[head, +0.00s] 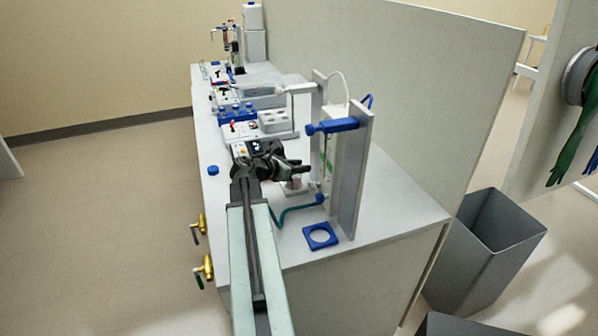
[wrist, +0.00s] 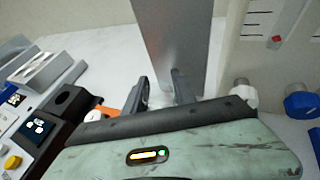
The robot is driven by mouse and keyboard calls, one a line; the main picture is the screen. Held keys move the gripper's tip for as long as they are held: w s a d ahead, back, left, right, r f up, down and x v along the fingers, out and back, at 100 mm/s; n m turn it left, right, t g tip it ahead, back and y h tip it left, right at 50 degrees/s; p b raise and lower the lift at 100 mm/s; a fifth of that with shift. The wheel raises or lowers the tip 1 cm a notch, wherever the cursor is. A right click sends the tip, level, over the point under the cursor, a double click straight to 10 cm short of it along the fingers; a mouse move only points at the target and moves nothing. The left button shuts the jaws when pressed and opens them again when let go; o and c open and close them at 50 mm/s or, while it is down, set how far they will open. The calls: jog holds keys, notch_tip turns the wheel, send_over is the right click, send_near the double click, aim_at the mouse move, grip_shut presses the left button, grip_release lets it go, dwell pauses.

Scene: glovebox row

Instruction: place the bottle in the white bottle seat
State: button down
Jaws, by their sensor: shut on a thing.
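My gripper (head: 301,167) reaches over the bench beside the upright grey frame. In the wrist view its two dark fingers (wrist: 160,88) are shut on a small pale, clear-looking bottle (wrist: 160,99), mostly hidden behind the gripper's body. In the head view the bottle (head: 294,182) shows as a small greyish shape just below the fingers. It is at a white seat (head: 303,189) on the bench. I cannot tell whether the bottle stands in it or just above it.
A grey upright frame (head: 355,175) with a blue clamp (head: 332,126) stands close to the right of my gripper. Instruments (head: 240,131) fill the bench behind.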

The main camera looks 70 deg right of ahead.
jog(key=shift+f, duration=0.15)
jog(key=c, duration=1)
grip_release()
jog(key=shift+r, duration=0.2)
jog(key=p+v, duration=0.4)
jog(key=v, duration=0.8)
jog(key=shift+r+p, duration=0.15)
jog(key=shift+p, duration=0.2)
